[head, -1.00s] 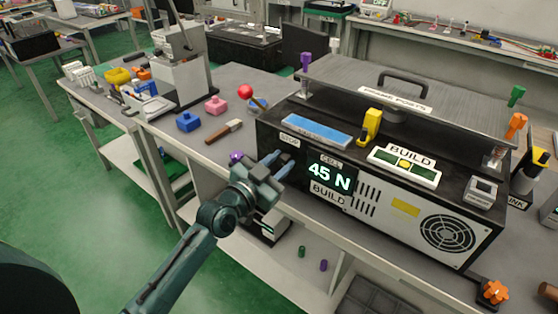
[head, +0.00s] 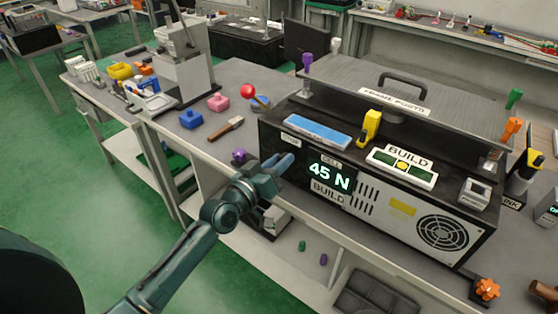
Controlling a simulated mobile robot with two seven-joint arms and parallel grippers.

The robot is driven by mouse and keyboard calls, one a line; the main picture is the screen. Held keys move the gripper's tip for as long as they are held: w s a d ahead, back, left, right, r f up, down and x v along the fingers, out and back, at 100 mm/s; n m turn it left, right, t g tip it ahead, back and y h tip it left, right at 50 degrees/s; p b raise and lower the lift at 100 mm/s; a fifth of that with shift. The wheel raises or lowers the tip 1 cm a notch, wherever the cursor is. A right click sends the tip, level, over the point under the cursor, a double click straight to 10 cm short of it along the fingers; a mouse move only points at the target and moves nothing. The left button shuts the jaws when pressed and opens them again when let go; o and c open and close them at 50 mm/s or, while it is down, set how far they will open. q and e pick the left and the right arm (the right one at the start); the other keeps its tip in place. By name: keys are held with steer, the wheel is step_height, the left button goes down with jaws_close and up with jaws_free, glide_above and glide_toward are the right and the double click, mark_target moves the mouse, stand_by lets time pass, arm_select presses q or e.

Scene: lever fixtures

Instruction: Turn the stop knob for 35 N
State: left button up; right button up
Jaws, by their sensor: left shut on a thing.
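The black and white machine (head: 400,205) stands on the bench. Its lit display (head: 329,176) reads 45 N, with a CELL label above and a BUILD label below. A small label that looks like STOP (head: 290,139) is at the left end of its front. My left gripper (head: 284,162) is at the front face just under that label, left of the display. It is shut on the stop knob, which the fingers hide. The knob's angle cannot be seen. My right gripper is not in view.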

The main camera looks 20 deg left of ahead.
arm_select(q)
steer(key=shift+n, duration=0.3)
steer(key=o, duration=1)
steer(key=b+v, duration=0.1)
steer(key=v, duration=1.2)
steer(key=shift+r, duration=0.1)
